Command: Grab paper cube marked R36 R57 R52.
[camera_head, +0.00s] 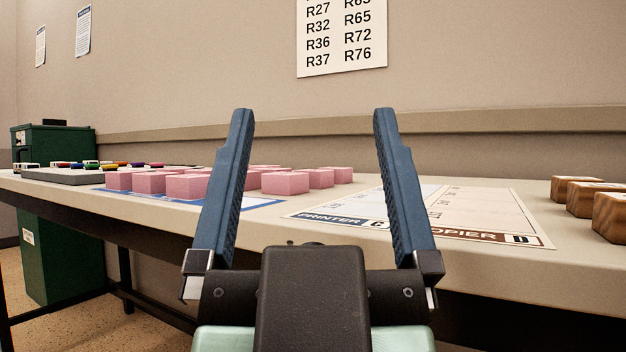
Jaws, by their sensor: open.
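Several pink paper cubes (285,183) stand in rows on a blue-bordered mat (262,203) at the left middle of the table. No R36 R57 R52 marking can be read on any of them from this low angle, so I cannot tell which cube carries it. My gripper (313,115) is open and empty, with its two blue fingers spread wide and pointing up in the picture, in front of the table. Its left finger hides part of the cubes and the mat.
A printed sheet (480,205) reading PRINTER and COPIER lies right of the cubes. Wooden blocks (609,213) stand at the right. A grey tray (70,176) with small coloured items is at far left, near a green bin (62,220). A number list (341,35) hangs on the wall.

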